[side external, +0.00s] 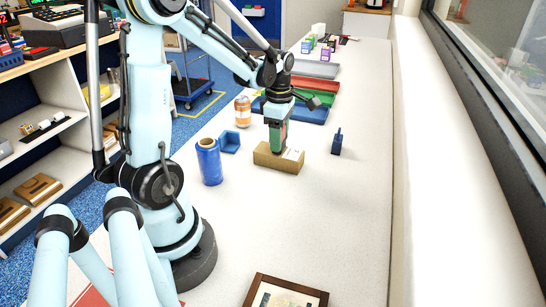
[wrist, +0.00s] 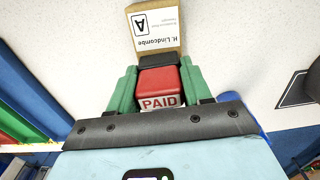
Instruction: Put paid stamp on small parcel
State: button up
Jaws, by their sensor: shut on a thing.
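The small parcel (side external: 278,158) is a brown carton lying on the white counter below my gripper (side external: 277,136). In the wrist view the parcel (wrist: 135,45) shows a white label reading "H. Lindcombe" with a large "A". The paid stamp (wrist: 160,85), red with a "PAID" panel and a black end, sits between the green fingers of my gripper (wrist: 158,90), which are shut on it. In the side view the fingers hang upright over the parcel, their lower ends at its top. I cannot tell whether the stamp's face touches the parcel; the fingers hide the contact.
A blue roll (side external: 208,162), a blue open holder (side external: 229,142) and an orange-labelled jar (side external: 242,112) stand left of the parcel. A dark blue upright item (side external: 337,142) stands right. Coloured trays (side external: 309,112) lie behind. A brown frame (side external: 285,290) lies in front; the counter between is clear.

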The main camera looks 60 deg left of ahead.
jog(key=o, duration=1.1)
jog(key=shift+f, duration=0.15)
jog(key=shift+c, duration=0.2)
notch_tip(320, 180, up, 12)
jog(key=shift+r, duration=0.1)
jog(key=shift+d+m, duration=0.4)
jog(key=s+d+f+m+t, duration=0.1)
jog(key=d+f+m+t, duration=0.1)
jog(key=d+m, duration=0.7)
jog(key=s+d+f+m+t, duration=0.1)
jog(key=d+m+t, duration=0.4)
jog(key=m, duration=1.2)
jog(key=shift+d+f, duration=0.55)
jog(key=shift+d, duration=1.3)
